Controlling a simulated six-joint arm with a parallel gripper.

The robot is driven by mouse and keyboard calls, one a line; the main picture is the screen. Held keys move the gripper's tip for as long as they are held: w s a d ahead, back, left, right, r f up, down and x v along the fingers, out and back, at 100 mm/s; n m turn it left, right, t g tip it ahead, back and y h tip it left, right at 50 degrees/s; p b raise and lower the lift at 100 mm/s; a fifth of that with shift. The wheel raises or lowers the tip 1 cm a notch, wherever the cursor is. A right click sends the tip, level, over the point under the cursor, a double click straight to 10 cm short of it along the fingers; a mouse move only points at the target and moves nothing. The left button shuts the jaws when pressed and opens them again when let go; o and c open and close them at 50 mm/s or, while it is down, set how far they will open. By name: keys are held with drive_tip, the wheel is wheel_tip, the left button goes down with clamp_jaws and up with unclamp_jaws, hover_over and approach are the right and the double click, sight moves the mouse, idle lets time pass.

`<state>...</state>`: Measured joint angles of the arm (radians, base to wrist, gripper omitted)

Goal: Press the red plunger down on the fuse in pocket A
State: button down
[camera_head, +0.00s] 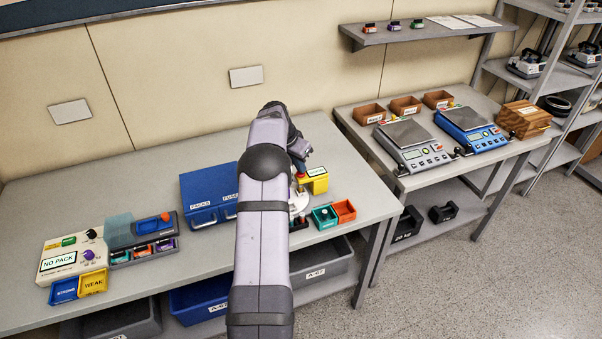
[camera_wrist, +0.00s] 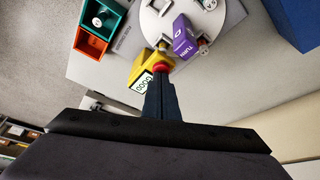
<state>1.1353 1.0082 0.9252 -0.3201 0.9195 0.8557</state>
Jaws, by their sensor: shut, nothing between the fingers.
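A red plunger (camera_wrist: 161,68) shows just beyond my fingertips in the wrist view, beside a yellow block with a display (camera_wrist: 138,78). I cannot tell whether the fingertips touch the plunger. My gripper (camera_wrist: 161,78) is shut and empty, its fingers pointing down at the plunger. The pocket letters are too small to read. In the head view my arm hides most of the disc; the yellow block (camera_head: 316,183) shows to its right.
A green bin (camera_wrist: 101,17) and an orange bin (camera_wrist: 91,42) stand near the table edge. A blue case (camera_head: 208,194) stands left of my arm. A cream panel reading NO PACK (camera_head: 58,262) is at far left.

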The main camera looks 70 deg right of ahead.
drive_tip(key=shift+r, duration=0.1)
wheel_tip(320, 180, up, 7)
drive_tip(key=p, duration=0.4)
drive_tip(key=shift+p, duration=0.4)
idle(0.5)
drive_tip(key=w+a+r+n+t+y, duration=0.1)
drive_tip(key=w+a+n, duration=0.5)
drive_tip(key=w+a, duration=0.85)
drive_tip(key=w+a+n+t+y+b, duration=0.15)
drive_tip(key=a+n, duration=0.25)
drive_tip(key=a, duration=1.4)
drive_tip(key=s+a+f+n, duration=0.1)
drive_tip(key=s+a+n, duration=0.15)
drive_tip(key=a, duration=0.55)
drive_tip(key=s+a+n, duration=0.1)
drive_tip(key=a+n, duration=0.2)
drive_tip(key=a, duration=0.5)
drive_tip(key=s+a+f+n+g+y+b, duration=0.1)
drive_tip(key=s+a+n, duration=0.4)
drive_tip(key=s+a, duration=0.6)
wheel_tip(320, 180, down, 2)
drive_tip(key=shift+s+a+f+n+y, duration=0.2)
drive_tip(key=shift+s+a+n+y, duration=0.2)
drive_tip(key=shift+a, duration=0.2)
